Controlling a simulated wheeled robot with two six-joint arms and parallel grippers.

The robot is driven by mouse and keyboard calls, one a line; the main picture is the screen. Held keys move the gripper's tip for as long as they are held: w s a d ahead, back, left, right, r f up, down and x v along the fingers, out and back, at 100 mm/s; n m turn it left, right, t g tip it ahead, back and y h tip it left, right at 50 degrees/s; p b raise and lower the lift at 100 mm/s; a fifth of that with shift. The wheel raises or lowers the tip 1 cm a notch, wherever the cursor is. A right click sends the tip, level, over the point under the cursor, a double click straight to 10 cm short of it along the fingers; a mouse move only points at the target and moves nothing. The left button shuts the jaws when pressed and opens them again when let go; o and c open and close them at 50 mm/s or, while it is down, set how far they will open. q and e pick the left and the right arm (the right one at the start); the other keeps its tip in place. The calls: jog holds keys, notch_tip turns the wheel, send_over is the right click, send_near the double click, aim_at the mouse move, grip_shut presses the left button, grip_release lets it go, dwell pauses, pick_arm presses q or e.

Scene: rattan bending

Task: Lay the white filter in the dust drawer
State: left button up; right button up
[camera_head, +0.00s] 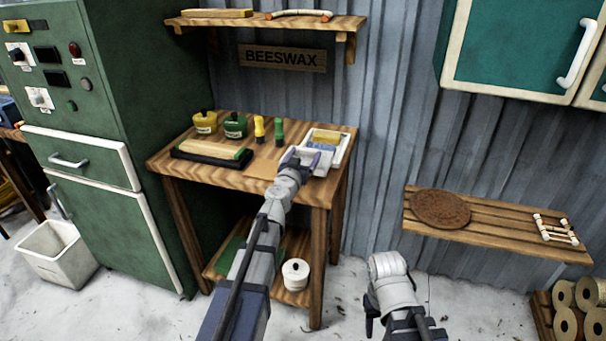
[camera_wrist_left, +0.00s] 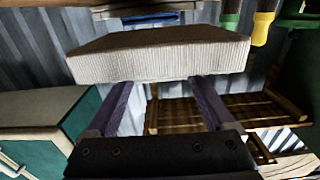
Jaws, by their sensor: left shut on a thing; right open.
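My left gripper (camera_head: 297,157) is over the right part of the wooden workbench, shut on the white filter (camera_head: 320,161). In the left wrist view the white filter (camera_wrist_left: 160,62) is a pleated slab across the tips of the purple fingers (camera_wrist_left: 160,100). In the head view my gripper hides part of it. A drawer (camera_head: 80,158) with a white front edge and handle is in the green cabinet at the left; it looks shut, and its inside is hidden. My right gripper (camera_head: 372,318) is open and empty, low in front of the wall, its fingers only partly visible.
The workbench (camera_head: 185,165) holds a black tray with a pale block, two jars, yellow and green bottles and a white tray (camera_head: 343,150). A wall shelf (camera_head: 490,230) is at the right. The floor between is clear.

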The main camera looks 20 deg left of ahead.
pick_arm(q)
notch_tip(320, 180, down, 4)
jog(key=b, duration=0.3)
jog(key=shift+r, duration=0.15)
jog(key=shift+b, duration=0.35)
jog(key=shift+f, duration=0.2)
jog(key=o, duration=1.2)
jog(key=shift+r, duration=0.1)
jog(key=shift+c, duration=0.2)
